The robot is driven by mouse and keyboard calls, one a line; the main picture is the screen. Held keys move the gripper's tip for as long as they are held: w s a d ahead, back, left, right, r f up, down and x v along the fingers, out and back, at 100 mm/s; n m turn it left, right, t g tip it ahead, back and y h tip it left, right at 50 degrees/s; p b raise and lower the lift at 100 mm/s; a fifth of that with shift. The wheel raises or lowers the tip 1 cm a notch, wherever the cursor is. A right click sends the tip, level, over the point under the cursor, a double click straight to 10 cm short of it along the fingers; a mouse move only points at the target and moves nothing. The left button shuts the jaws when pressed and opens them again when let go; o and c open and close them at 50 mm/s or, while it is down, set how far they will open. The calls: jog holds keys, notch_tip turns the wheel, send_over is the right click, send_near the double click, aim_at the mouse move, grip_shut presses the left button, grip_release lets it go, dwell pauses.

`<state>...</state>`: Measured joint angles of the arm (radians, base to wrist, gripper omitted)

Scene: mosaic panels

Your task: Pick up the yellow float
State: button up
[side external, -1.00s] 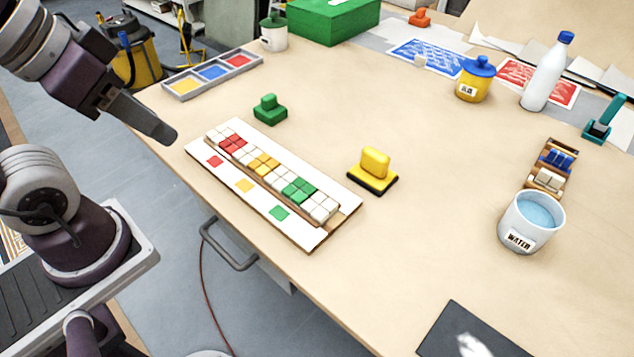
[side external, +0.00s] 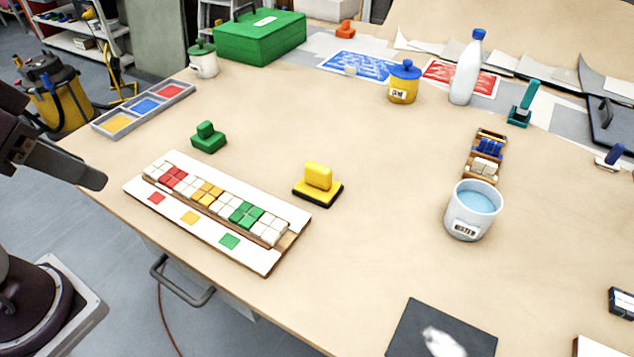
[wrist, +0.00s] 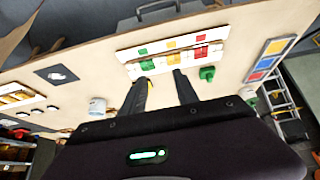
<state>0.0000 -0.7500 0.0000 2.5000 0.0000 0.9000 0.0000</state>
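The yellow float (side external: 318,178) stands on the table with its yellow grip up and its dark base down, right of the mosaic panel. In the wrist view it is mostly hidden; a yellow sliver (wrist: 127,98) beside the left finger is probably it. My gripper (side external: 92,176) is at the left edge of the side view, well apart from the float. In the wrist view my gripper (wrist: 161,76) shows two dark fingers spread apart with nothing held between them.
The white panel (side external: 250,256) with coloured tiles lies between my gripper and the float. A green block-shaped tool (side external: 208,138) stands behind it. A water cup (side external: 472,210), a tile rack (side external: 487,147) and a dark sheet (side external: 415,330) are to the right. Table around the float is clear.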

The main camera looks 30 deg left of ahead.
dwell(0.4)
jog(key=o, duration=1.2)
jog(key=shift+c, duration=0.2)
jog(key=m+g, duration=0.6)
jog(key=m, duration=1.2)
send_over(318, 179)
jog(key=f, duration=1.7)
jog(key=shift+w+a+f, duration=0.15)
jog(key=shift+w+a, duration=0.05)
jog(key=shift+w, duration=0.15)
jog(key=f, duration=0.7)
jog(key=shift+w+a, duration=0.15)
jog(key=shift+w, duration=0.1)
